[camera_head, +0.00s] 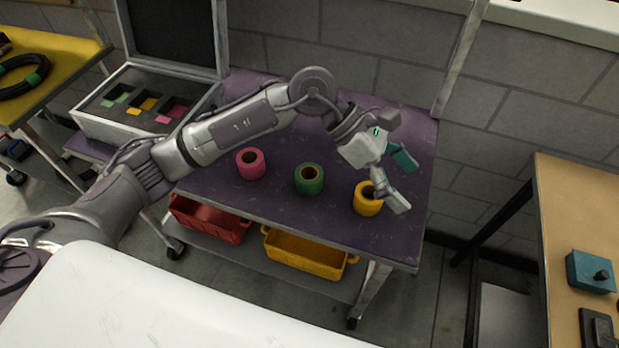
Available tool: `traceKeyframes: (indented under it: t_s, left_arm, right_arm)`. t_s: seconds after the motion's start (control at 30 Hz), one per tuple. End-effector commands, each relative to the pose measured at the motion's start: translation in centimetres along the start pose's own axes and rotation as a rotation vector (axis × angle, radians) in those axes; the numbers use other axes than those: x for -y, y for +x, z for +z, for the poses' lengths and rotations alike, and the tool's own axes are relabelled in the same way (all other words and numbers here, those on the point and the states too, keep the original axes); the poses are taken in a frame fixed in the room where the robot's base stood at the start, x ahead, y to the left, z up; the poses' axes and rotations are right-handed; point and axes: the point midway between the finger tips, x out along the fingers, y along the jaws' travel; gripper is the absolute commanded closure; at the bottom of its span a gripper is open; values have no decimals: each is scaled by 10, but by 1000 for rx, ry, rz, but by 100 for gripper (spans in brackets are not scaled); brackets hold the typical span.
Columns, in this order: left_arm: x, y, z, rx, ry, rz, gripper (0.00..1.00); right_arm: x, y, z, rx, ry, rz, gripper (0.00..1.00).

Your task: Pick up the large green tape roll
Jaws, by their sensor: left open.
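The green tape roll (310,187) stands on the purple tabletop, between a pink tape roll (251,170) on its left and a yellow tape roll (366,205) on its right. My left gripper (404,184) is open and empty over the right part of the table. It is to the right of the green roll and apart from it. One of its fingers overlaps the right edge of the yellow roll in this view; I cannot tell whether they touch. My right gripper is not in view.
An open case (140,127) with coloured blocks stands at the table's left end. Red (211,226) and yellow (306,262) bins sit on the shelf below. A wooden table (590,215) is at right. The purple tabletop (330,231) in front of the green roll is clear.

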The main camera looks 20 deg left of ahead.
Motion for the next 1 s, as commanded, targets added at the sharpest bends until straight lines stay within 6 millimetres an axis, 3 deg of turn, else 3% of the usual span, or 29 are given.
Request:
traceKeyframes:
  t_s: [0.03,0.1,0.2,0.3,0.4,0.5,0.8,1.0]
  left_arm:
    - [-18,-19,-27,-188,55,43,7]
    - [-38,-50,-63,-430,98,85,7]
    - [-56,-98,-96,-693,110,129,7]
    - [-65,-134,-112,-856,99,156,7]
    - [-68,-150,-122,-932,87,165,7]
    - [-70,-147,-133,-950,82,164,7]
    - [-80,-112,-177,-944,82,163,7]
    - [-82,-103,-188,-943,86,164,7]
  right_arm:
    - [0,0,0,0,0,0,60]
    - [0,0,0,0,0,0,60]
    - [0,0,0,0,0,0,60]
    - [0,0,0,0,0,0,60]
    - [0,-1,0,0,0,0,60]
    - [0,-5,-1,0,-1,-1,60]
    - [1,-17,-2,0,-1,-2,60]
    - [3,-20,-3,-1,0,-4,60]
